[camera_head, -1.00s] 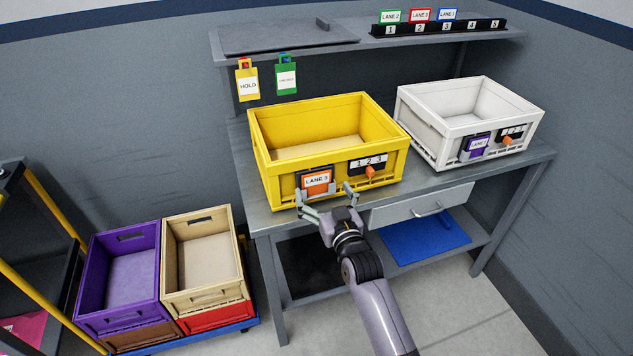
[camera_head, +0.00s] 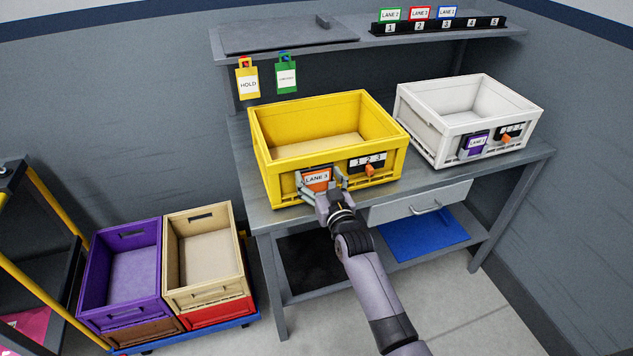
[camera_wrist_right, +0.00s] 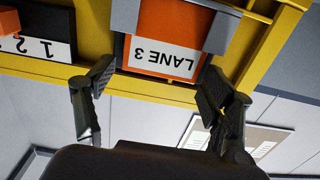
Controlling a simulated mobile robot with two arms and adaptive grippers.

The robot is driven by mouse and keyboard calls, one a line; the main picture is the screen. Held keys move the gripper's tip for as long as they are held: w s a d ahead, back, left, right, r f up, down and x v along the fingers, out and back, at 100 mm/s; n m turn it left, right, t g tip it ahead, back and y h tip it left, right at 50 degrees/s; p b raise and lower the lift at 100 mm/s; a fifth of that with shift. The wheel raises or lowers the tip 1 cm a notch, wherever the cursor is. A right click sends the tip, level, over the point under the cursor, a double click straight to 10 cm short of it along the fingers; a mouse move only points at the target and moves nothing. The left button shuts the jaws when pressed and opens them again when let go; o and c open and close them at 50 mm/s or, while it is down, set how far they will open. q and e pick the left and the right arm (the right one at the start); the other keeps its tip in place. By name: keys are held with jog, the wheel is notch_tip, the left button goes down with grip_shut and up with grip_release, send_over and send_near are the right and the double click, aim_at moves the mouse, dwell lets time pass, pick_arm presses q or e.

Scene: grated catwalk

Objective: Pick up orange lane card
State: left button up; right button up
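The orange lane card (camera_head: 317,179), with a white label reading LANE 3, sits in a dark holder on the front of the yellow crate (camera_head: 284,156). My right gripper (camera_head: 320,183) is at the crate's front, with its fingers apart on either side of the card. In the right wrist view the card (camera_wrist_right: 162,56) shows upside down between the two open fingers (camera_wrist_right: 157,88). The fingertips are close to the card's side edges; I cannot tell whether they touch. My left gripper is out of view.
A dial plate (camera_head: 367,163) with an orange knob is right of the card. A white crate (camera_head: 437,140) with a purple card stands at right on the workbench (camera_head: 430,182). Tags hang from the shelf (camera_head: 370,45) above. Stacked crates (camera_head: 163,313) stand on the floor at left.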

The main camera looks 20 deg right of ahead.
jog(key=c, duration=0.7)
jog(key=shift+r, duration=0.15)
